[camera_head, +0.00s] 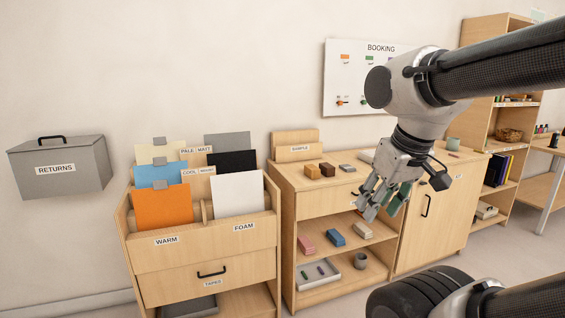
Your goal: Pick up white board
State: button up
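A white board (238,195) stands upright in the front right slot of a wooden rack (188,234), behind the label FOAM. Its lower edge is hidden by the slot's front wall. A black board (232,161) and a grey board (228,142) stand behind it. An orange board (162,207) stands to its left, in the slot labelled WARM. My gripper (384,207) hangs well to the right of the white board, in front of the middle cabinet. Its fingers look spread, with nothing seen between them.
Light blue (158,175) and cream (156,153) boards stand behind the orange one. A white BOOKING panel (345,75) hangs on the wall. The middle cabinet (322,204) holds small blocks on top. A grey RETURNS box (58,168) is at left.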

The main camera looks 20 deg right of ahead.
aim_at(239, 193)
jog(key=i, duration=1.85)
